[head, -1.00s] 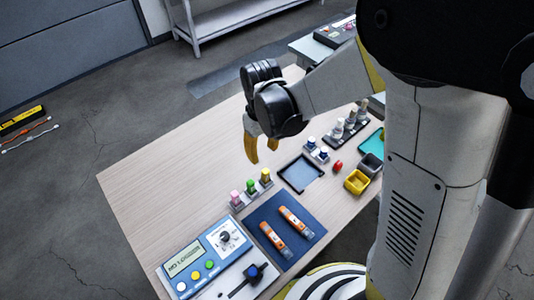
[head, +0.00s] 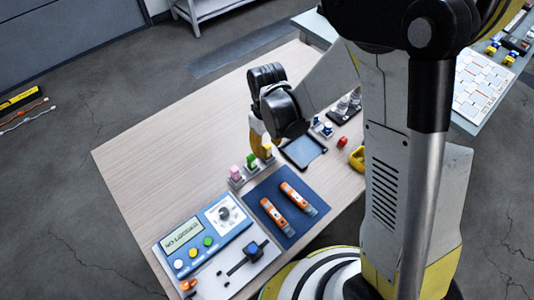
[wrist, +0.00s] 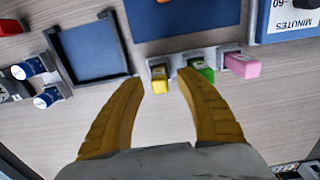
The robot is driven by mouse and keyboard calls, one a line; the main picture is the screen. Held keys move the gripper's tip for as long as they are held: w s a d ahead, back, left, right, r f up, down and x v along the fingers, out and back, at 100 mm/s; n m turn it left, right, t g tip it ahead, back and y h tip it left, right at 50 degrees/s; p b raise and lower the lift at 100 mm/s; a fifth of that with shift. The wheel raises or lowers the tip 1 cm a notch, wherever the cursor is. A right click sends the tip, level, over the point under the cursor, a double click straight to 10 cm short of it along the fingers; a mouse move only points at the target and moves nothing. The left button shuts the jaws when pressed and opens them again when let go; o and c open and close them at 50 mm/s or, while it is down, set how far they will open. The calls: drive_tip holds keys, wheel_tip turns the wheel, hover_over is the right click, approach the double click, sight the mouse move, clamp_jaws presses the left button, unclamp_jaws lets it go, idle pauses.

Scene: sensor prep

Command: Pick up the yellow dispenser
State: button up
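The yellow dispenser (head: 268,150) stands at one end of a small grey rack (head: 239,184), beside a green dispenser (head: 251,160) and a pink dispenser (head: 235,172). In the wrist view the yellow dispenser (wrist: 159,76) shows in the gap between my fingertips, with clear space on both sides. My gripper (wrist: 160,88) is open and empty. Its right finger is close to the green dispenser (wrist: 200,73). In the head view my gripper (head: 261,150) is just behind the rack and partly overlaps the yellow dispenser. Whether the fingertips are level with it I cannot tell.
A black-rimmed tray (head: 303,152) lies right of the rack. A blue mat (head: 268,187) with two orange-and-white devices (head: 297,195) lies in front, and a blue timer panel (head: 192,262) is at front left. The left table area is clear.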

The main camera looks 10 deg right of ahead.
sight(268, 146)
clamp_jaws()
drive_tip(key=shift+r, duration=0.15)
drive_tip(key=shift+r, duration=0.25)
wheel_tip(268, 146, up, 4)
drive_tip(key=p, duration=0.2)
drive_tip(key=shift+d+p, duration=0.1)
drive_tip(key=shift+p, duration=0.25)
drive_tip(key=s+d+r+p, duration=0.3)
drive_tip(key=s+d+r, duration=0.3)
drive_tip(key=d, duration=0.4)
drive_tip(key=shift+w+r, duration=0.1)
